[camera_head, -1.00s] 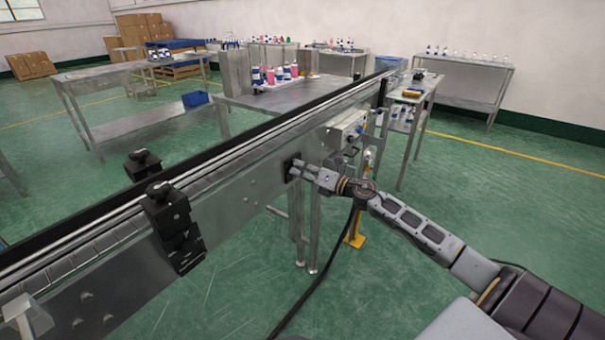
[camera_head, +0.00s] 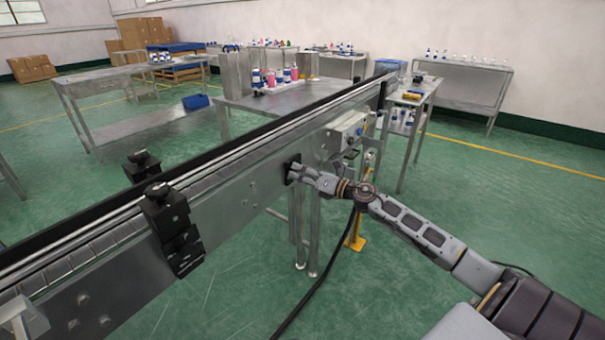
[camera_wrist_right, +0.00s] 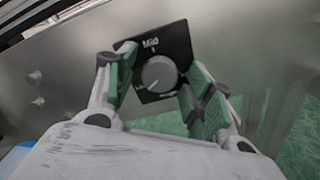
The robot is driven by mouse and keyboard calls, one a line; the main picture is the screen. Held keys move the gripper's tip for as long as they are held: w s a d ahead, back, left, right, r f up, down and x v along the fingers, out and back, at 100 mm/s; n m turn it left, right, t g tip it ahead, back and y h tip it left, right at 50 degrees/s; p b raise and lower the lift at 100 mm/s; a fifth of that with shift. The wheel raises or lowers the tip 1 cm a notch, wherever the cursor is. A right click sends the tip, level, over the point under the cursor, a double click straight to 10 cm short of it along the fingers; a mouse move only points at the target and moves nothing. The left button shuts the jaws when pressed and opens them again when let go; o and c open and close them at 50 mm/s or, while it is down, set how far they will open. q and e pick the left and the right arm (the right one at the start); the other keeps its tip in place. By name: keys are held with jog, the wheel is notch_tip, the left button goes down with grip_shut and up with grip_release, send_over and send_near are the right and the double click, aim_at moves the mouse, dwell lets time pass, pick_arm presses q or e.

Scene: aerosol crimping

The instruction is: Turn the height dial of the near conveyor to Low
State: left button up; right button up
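The height dial is a round grey knob (camera_wrist_right: 159,73) on a black plate in the right wrist view. "Mid" is printed above it and "Low" at its lower left; the lower right label is too blurred to read. I cannot tell for sure where its pointer stands. The plate (camera_head: 290,168) also shows on the side of the near conveyor (camera_head: 258,190) in the head view, partly behind my right gripper (camera_head: 302,175). In the right wrist view my right gripper (camera_wrist_right: 160,72) is open, with one finger on each side of the knob and gaps visible.
Black brackets (camera_head: 172,228) stick out from the conveyor's near side. A control box (camera_head: 345,132) sits farther along it. A black cable hangs below my right arm. Tables with bottles (camera_head: 275,77) stand beyond. The green floor to the right is clear.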

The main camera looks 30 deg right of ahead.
jog(key=shift+s+d, duration=0.1)
jog(key=shift+s, duration=0.05)
dwell(0.3)
jog(key=v, duration=1.1)
jog(key=shift+s, duration=0.35)
dwell(0.5)
dwell(2.4)
